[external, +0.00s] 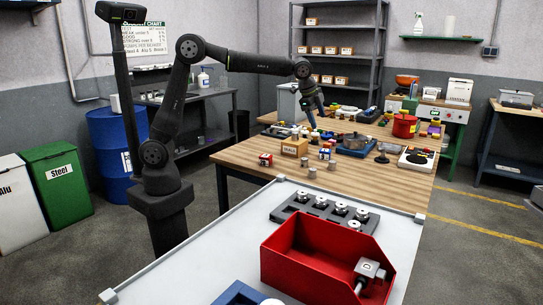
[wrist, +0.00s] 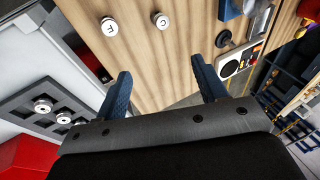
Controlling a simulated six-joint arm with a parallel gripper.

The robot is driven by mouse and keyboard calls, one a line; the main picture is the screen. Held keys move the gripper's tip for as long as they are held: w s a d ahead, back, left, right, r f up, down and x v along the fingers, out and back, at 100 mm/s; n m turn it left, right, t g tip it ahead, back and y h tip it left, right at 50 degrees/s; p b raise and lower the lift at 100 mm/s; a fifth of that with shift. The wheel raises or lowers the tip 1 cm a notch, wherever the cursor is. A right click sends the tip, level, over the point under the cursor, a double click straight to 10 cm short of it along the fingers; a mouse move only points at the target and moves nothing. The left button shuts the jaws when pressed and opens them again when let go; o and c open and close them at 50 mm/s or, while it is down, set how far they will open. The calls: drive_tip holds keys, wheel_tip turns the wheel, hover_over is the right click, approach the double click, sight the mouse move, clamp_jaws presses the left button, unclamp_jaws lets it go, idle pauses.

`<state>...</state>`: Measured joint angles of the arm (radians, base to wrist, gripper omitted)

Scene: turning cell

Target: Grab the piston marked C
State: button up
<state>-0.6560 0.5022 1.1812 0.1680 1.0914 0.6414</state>
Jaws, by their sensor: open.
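The piston marked C (wrist: 162,20) stands on the wooden table, its pale round top with the letter facing up in the wrist view. A similar piston marked F (wrist: 109,27) stands beside it, a little apart. In the external view my gripper (external: 314,121) hangs above the wooden table's far part.
A grey tray (external: 280,212) with several pistons and a red open bin (external: 295,265) are on the pale front table. On the wooden table (external: 370,182), a cardboard box (external: 294,147), small coloured blocks, a blue-grey pot (external: 353,143) and a red pot (external: 404,125) stand around.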

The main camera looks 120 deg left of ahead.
drive_tip(key=shift+c, duration=0.3)
drive_tip(key=m+g+h, duration=0.2)
drive_tip(key=m+h, duration=0.2)
drive_tip(key=m, duration=1.5)
hover_over(332, 162)
drive_tip(key=f, duration=1.6)
drive_tip(key=shift+w+a+f, duration=0.25)
drive_tip(key=shift+f, duration=0.05)
drive_tip(key=shift+s+f, duration=0.2)
drive_tip(key=shift+f, duration=2.5)
drive_tip(key=shift+c, duration=0.2)
drive_tip(key=c, duration=1.1)
